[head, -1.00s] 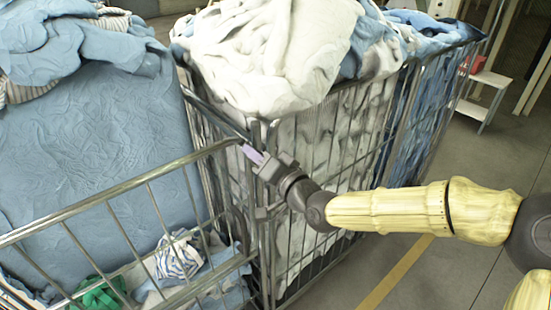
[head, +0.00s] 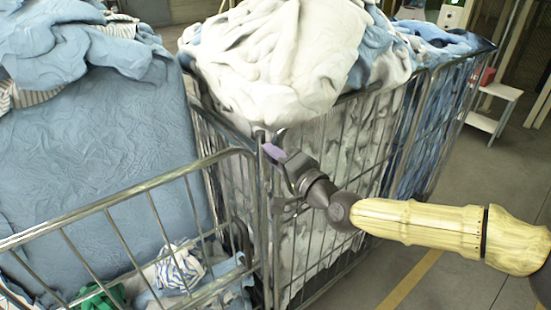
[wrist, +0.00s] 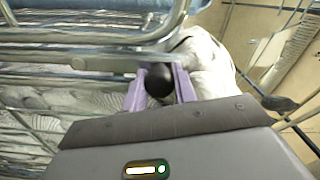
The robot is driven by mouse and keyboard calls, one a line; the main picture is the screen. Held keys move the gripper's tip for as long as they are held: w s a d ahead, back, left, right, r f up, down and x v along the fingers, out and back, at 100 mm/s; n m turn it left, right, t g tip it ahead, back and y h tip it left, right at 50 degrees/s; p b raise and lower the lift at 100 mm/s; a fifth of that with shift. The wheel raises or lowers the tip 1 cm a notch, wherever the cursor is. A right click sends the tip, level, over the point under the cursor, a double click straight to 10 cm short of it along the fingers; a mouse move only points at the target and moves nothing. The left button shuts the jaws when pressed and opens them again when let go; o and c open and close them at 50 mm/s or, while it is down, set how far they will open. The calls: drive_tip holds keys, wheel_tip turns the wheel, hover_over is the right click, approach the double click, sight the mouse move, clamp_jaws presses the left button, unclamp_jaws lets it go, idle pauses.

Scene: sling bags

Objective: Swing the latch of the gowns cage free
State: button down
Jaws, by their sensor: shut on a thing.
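My gripper (head: 272,151) has purple fingers and is at the corner where the low front gate meets the tall cage post. In the wrist view the fingers (wrist: 160,88) are shut on a black round knob (wrist: 159,80), one on each side. A flat grey latch bar (wrist: 95,63) runs left from the knob, along the cage's metal tubes. In the head view the latch is too small and covered to make out. The cage with the low gate (head: 105,203) holds blue linen (head: 95,150). No label shows which cage is for gowns.
A tall cage (head: 330,150) heaped with white linen (head: 275,60) stands right behind my gripper. Another with blue linen (head: 440,105) is beyond it. A white shelf stand (head: 495,90) is at the far right. The floor at the right is open, with a yellow line (head: 410,280).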

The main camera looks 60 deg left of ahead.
drive_tip(key=shift+w, duration=0.1)
drive_tip(key=c, duration=1.1)
unclamp_jaws()
drive_tip(key=w+d+b, duration=0.1)
drive_tip(key=d+b, duration=0.4)
drive_tip(key=d, duration=1.2)
drive_tip(key=shift+w+d, duration=0.2)
drive_tip(key=shift+w, duration=0.15)
